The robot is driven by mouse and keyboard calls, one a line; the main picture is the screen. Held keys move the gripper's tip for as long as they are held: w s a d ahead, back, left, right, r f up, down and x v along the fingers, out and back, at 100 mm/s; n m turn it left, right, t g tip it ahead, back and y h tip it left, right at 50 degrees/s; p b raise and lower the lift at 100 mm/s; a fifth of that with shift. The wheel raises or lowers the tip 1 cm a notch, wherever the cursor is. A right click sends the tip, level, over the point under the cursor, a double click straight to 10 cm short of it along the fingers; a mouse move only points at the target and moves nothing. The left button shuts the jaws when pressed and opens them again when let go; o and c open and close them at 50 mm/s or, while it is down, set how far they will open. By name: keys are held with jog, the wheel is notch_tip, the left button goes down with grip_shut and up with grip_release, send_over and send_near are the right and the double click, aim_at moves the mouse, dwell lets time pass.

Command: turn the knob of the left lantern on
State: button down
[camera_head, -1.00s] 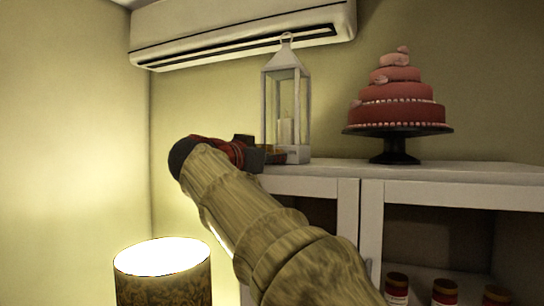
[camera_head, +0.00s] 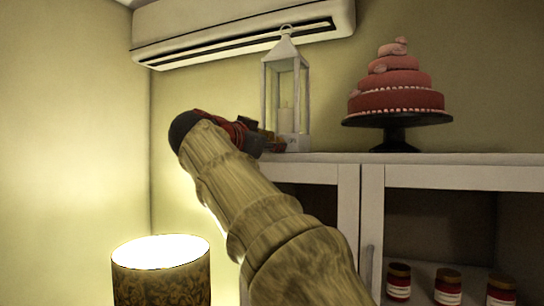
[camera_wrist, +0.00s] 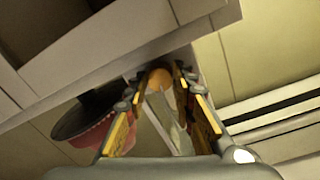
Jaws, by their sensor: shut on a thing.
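A white lantern (camera_head: 303,98) with glass sides and a pale candle inside stands upright on the white cabinet top, left of the cake. My gripper (camera_head: 268,142) is at the lower left of the lantern, near its base. In the wrist view, my gripper's yellow-padded fingers (camera_wrist: 164,84) are closed around a round orange knob (camera_wrist: 160,76) at the lantern. Part of the lantern (camera_wrist: 163,115) shows between the fingers. The head view hides the knob behind the gripper. Whether the lantern is lit is unclear.
A tiered red cake (camera_head: 396,102) on a black stand (camera_head: 397,134) stands on the white cabinet (camera_head: 450,172), right of the lantern. An air conditioner (camera_head: 240,30) hangs above. A lit lamp (camera_head: 161,283) is at lower left. Red-lidded jars (camera_head: 448,285) sit inside the cabinet.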

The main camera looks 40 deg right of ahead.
jog(key=shift+m, duration=0.3)
jog(key=c, duration=1.5)
grip_release()
jog(key=shift+a, duration=0.1)
jog(key=v, duration=1.2)
